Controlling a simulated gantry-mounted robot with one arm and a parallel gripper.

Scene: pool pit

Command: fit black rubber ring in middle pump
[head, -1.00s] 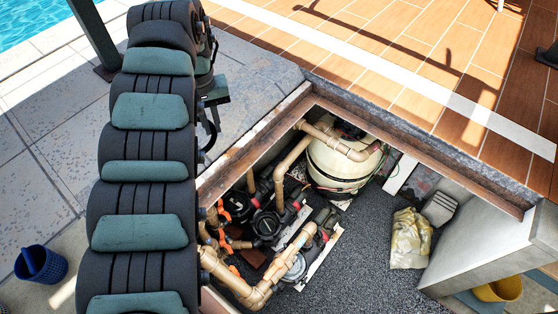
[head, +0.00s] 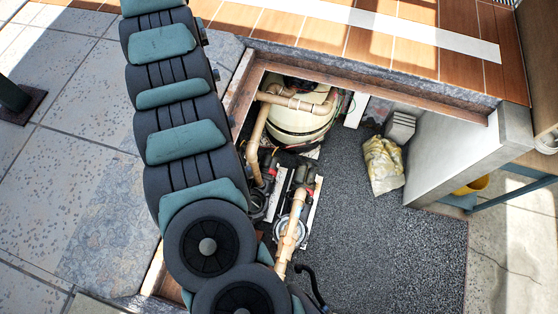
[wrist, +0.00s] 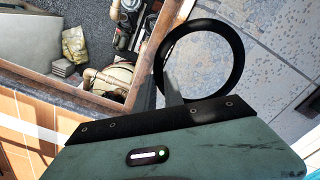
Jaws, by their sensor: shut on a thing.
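The black rubber ring (wrist: 238,62) is in the wrist view, seen nearly face-on above the pit's edge and the grey paving. My gripper (wrist: 174,90) is shut on its lower left part. In the head view, one pump with a round pale lid (head: 284,230) stands beside a tan pipe. A darker pump (head: 257,206) to its left is partly covered by my arm. Any pump further left is hidden, so I cannot tell for certain which is the middle one. A pump also shows small at the top of the wrist view (wrist: 128,8).
A cream filter tank (head: 300,125) stands at the back of the pit, with tan pipes around it. A yellowish bag (head: 383,165) lies near the right wall (head: 445,150). The rusty pit rim (head: 390,98) borders the back. The gravel floor (head: 390,250) at right is clear.

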